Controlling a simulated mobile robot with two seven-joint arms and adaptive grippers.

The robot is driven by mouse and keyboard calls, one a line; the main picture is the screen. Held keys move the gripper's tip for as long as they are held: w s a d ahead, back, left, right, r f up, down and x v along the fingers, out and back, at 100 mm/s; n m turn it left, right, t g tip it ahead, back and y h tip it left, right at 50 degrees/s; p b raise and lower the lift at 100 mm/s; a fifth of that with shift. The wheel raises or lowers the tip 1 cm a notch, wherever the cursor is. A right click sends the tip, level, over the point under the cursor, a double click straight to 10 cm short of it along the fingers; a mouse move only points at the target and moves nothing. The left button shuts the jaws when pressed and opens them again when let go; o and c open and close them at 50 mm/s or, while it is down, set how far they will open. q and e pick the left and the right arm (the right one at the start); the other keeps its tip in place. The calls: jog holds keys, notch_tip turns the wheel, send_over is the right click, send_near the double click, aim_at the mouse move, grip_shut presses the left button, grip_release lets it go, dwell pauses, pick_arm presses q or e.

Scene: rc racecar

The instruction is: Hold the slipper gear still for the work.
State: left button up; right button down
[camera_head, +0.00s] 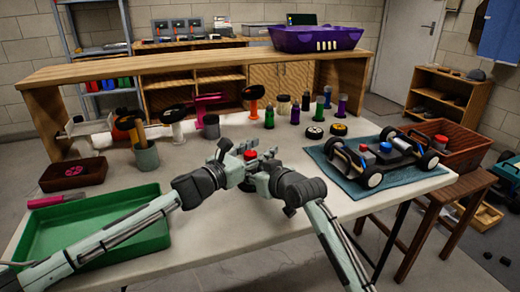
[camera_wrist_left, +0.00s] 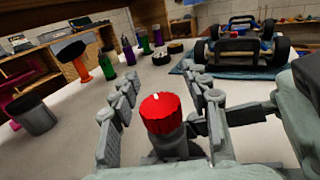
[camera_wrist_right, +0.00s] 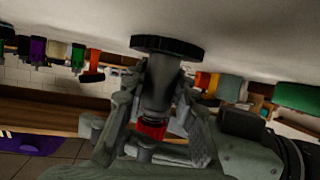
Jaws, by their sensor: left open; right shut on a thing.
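The slipper gear appears to be the upright piece with a red knob (camera_head: 250,155), a grey stem and a wide black disc at its foot. In the right wrist view, which is upside down, its black disc (camera_wrist_right: 167,46) is at or close to the pale tabletop. My right gripper (camera_wrist_right: 157,95) is shut on the grey stem between disc and knob. My left gripper (camera_wrist_left: 165,98) is open, its fingers on either side of the red knob (camera_wrist_left: 161,113), with gaps visible. It also shows in the head view (camera_head: 238,151). The disc is mostly hidden in the head view.
A green tray (camera_head: 95,232) lies at the left. An RC car (camera_head: 385,158) stands on a blue mat (camera_head: 343,186) at the right. Several bottles, wheels and a grey cup (camera_head: 211,127) line the back of the table. The table front is mostly clear.

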pick_arm(q)
jog(key=shift+c, duration=0.3)
grip_shut()
jog(key=shift+m+g+h, duration=0.3)
jog(key=shift+h, duration=0.1)
jog(key=shift+s+d+m+g+h, duration=0.1)
jog(key=shift+m+g+h, duration=0.35)
jog(key=shift+m+g, duration=0.1)
jog(key=shift+s+d+m+g+h, duration=0.1)
jog(key=shift+m+g+h, duration=0.35)
jog(key=shift+g, duration=0.1)
jog(key=m+g, duration=0.1)
jog(key=m+g+h, duration=0.1)
jog(key=g, duration=0.1)
jog(key=s+m+g+h, duration=0.1)
jog(key=shift+d+g, duration=0.3)
jog(key=shift+g, duration=0.1)
jog(key=shift+s+d+m+g+h, duration=0.1)
jog(key=shift+s+m+g+h, duration=0.15)
jog(key=shift+m+g, duration=0.7)
jog(key=shift+s+m+g+h, duration=0.15)
jog(key=shift+m+g+h, duration=0.35)
jog(key=shift+g, duration=0.75)
jog(key=shift+s+m+g, duration=0.2)
jog(key=shift+m+g, duration=0.25)
jog(key=shift+g, duration=0.15)
